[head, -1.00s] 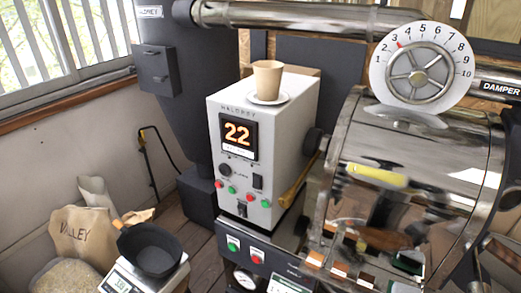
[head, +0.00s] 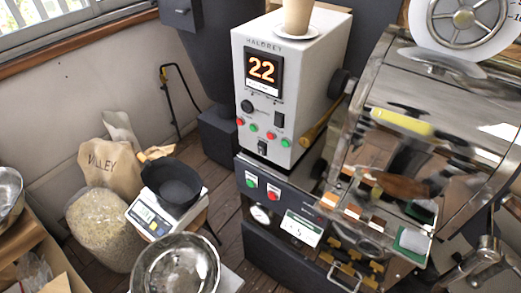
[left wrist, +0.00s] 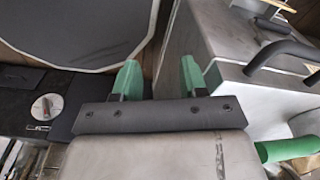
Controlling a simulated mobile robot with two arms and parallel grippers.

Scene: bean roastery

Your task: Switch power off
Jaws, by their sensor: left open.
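The white control box (head: 262,90) stands on a dark cabinet in the head view. Its display (head: 263,68) glows an orange 22. Below the display are a black knob (head: 247,107), a black rocker switch (head: 279,119), a row of red and green buttons, and a small black switch (head: 262,146) at the bottom. The positions of the switches are too small to read. My left gripper (left wrist: 160,77) shows only in the left wrist view, its green fingers apart and nothing between them. My right gripper is in neither view.
The lower panel (head: 290,212) has a green button (head: 250,180) and a red one (head: 273,191). A paper cup (head: 298,15) stands on the box. The roaster drum is at right. A scale with a black pan (head: 172,182), sacks and a steel bowl (head: 178,266) are at left.

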